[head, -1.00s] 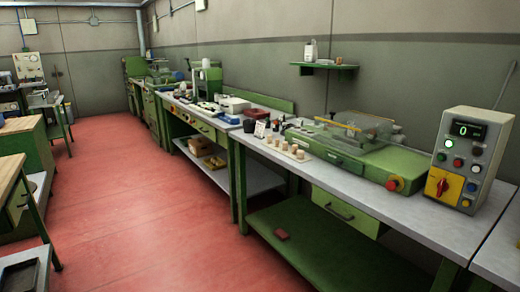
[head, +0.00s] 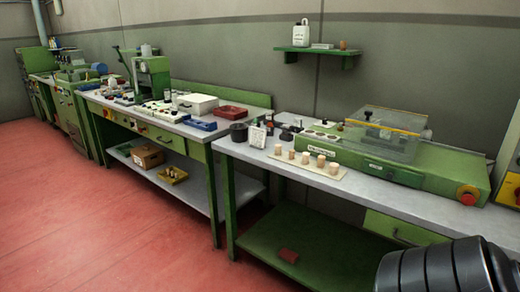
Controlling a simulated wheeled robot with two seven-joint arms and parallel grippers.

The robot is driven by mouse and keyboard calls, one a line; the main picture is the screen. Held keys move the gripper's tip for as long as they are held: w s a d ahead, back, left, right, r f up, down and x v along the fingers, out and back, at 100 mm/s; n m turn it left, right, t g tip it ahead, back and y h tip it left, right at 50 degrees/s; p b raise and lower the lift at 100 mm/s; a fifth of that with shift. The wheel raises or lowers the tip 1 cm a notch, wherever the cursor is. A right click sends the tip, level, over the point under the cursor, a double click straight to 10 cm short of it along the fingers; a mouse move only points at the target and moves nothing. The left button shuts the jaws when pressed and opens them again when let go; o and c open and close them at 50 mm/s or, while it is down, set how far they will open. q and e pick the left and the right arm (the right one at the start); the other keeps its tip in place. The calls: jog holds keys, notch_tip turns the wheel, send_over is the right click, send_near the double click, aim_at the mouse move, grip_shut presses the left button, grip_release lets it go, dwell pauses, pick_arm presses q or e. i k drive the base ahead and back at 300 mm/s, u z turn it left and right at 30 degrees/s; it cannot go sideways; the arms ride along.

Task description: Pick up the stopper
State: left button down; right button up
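Several small tan cork stoppers stand upright in a row on a pale strip (head: 302,163) near the front edge of the grey workbench. One stopper (head: 321,161) is near the middle of the row, and another stopper (head: 278,150) is at its left end. A black ribbed part at the lower right looks like part of my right arm. Neither gripper shows, and nothing is seen touching the stoppers.
Behind the stoppers is a green machine (head: 400,165) with a clear cover and a red knob. A black cup (head: 238,132) and a small white card (head: 257,137) stand to their left. A red block (head: 289,256) lies on the lower shelf. Red floor is open at left.

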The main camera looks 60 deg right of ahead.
aim_at(306, 155)
jog(key=z, duration=0.55)
jog(key=i, duration=1.55)
jog(key=z, duration=1.25)
